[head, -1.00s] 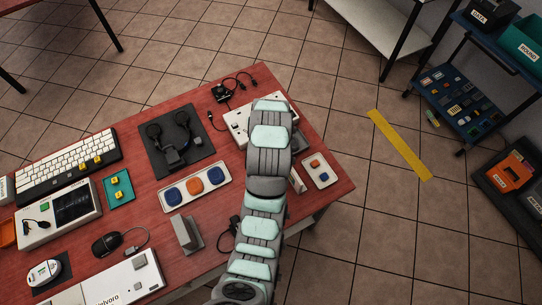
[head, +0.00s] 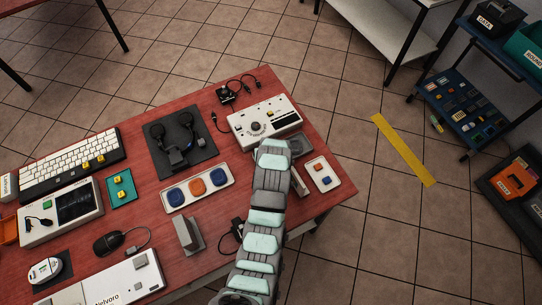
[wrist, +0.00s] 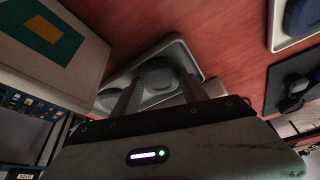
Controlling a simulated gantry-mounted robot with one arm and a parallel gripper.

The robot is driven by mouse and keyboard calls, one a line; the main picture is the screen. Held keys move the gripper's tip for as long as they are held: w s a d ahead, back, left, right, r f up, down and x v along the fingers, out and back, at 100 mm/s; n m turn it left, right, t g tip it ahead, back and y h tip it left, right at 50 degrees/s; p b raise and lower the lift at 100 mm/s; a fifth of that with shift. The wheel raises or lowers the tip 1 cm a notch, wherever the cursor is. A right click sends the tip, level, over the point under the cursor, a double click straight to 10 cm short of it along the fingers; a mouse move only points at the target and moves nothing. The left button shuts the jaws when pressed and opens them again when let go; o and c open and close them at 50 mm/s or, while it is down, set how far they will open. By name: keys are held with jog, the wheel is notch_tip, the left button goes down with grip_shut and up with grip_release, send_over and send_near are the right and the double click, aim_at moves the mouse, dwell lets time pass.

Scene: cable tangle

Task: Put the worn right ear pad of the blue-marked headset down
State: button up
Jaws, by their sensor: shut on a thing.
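In the wrist view a grey round ear pad (wrist: 157,72) sits between the two fingers of my gripper (wrist: 160,92), which is shut on it. The pad is over or in a shallow grey tray (wrist: 113,92); I cannot tell whether it touches the tray floor. The grey tray also shows in the head view (head: 302,146), partly behind my arm, which hides my gripper there. The dark headset (head: 174,145) lies on a black mat (head: 198,157); I cannot make out a blue mark. The mat's edge shows in the wrist view (wrist: 275,88).
A white tray with blue and orange pads (head: 225,177) lies in front of the mat. A smaller white tray (head: 326,184) is at the right table edge. A white device with dials (head: 280,110) stands behind the grey tray. A pale box (wrist: 85,58) is close on the wrist view's left.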

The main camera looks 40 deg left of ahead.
jog(key=shift+f, duration=0.15)
jog(key=o, duration=1.3)
jog(key=v, duration=1.2)
jog(key=shift+r+b, duration=0.25)
jog(key=shift+b, duration=0.05)
